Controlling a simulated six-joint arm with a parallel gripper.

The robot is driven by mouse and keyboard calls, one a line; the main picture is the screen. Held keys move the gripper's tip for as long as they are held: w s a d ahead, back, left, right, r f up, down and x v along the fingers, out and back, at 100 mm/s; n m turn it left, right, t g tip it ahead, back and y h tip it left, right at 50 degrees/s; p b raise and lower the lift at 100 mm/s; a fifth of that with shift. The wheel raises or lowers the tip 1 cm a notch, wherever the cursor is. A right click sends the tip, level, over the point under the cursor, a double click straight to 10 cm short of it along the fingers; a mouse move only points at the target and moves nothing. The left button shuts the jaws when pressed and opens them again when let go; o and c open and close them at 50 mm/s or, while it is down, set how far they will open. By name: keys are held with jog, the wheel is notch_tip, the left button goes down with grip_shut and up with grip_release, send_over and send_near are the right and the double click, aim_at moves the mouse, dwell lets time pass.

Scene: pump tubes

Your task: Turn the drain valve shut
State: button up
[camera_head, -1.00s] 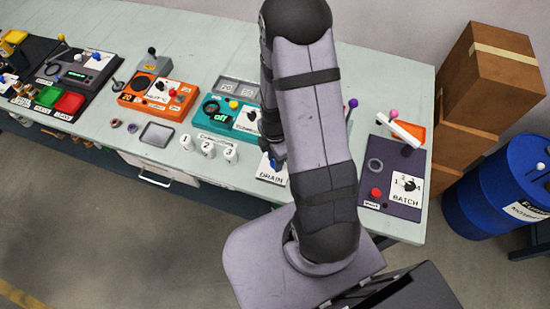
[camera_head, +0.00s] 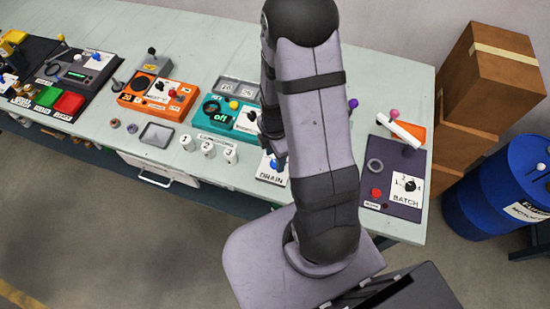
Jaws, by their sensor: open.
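The drain valve (camera_head: 273,166) stands on a white plate marked DRAIN (camera_head: 271,178) near the table's front edge, just left of my forearm. A small blue part of the valve shows; the right side of the plate is hidden behind my arm. My gripper (camera_head: 274,149) shows only in part, as dark shapes at the left edge of my arm, just above the valve in the picture. Its fingertips are mostly hidden. I cannot tell whether it touches the valve.
A teal box (camera_head: 220,118) with a display reading "off" sits left of my arm. White numbered cups (camera_head: 208,149) stand in front of it. A dark BATCH box (camera_head: 393,180) is to the right. An orange box (camera_head: 160,97) and a grey tray (camera_head: 157,134) are farther left.

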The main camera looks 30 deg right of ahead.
jog(key=shift+r+b, duration=0.3)
jog(key=shift+r, duration=2.6)
jog(key=m, duration=0.3)
jog(key=shift+s, duration=0.2)
jog(key=m, duration=0.2)
jog(key=s+m, duration=0.1)
jog(key=m, duration=0.1)
jog(key=shift+a+g, duration=0.15)
jog(key=shift+g, duration=0.15)
jog(key=s+a+r+m+g, duration=0.2)
jog(key=s+m, duration=0.6)
jog(key=m, duration=0.4)
jog(key=w+a+r+t, duration=0.1)
jog(key=a+r+t, duration=0.1)
jog(key=r, duration=0.4)
jog(key=shift+w+a+r+n+t, duration=0.3)
jog(key=shift+a+n, duration=0.1)
jog(key=shift+a, duration=0.45)
